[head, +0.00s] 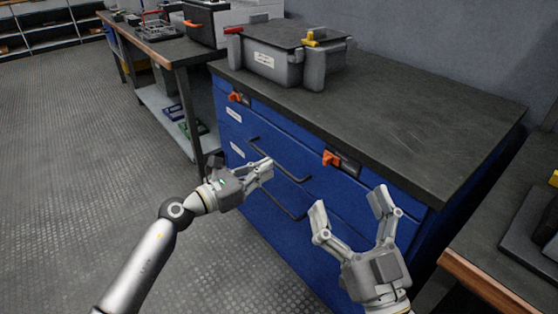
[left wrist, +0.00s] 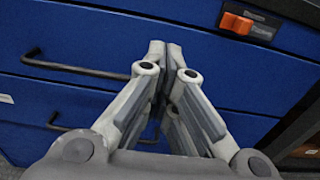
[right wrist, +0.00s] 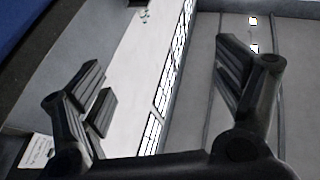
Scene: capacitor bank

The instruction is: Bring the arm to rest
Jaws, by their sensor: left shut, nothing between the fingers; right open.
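My left gripper (head: 265,168) is shut and empty in front of the blue cabinet (head: 262,215), close to its drawer handles in the head view. In the left wrist view its fingertips (left wrist: 165,48) meet in front of the blue drawer fronts. I cannot tell whether they touch the cabinet. My right gripper (head: 350,205) is open and empty, raised in front of the cabinet's right part. In the right wrist view its fingers (right wrist: 165,80) are spread wide, with the wall and windows beyond and nothing between them.
A grey box (head: 280,62) with red and yellow latches stands on the cabinet's dark top (head: 400,110). Orange switches (head: 332,159) and black handles (head: 280,160) project from the cabinet front. Another bench (head: 490,265) stands close at right. Floor at left (head: 70,150) is clear.

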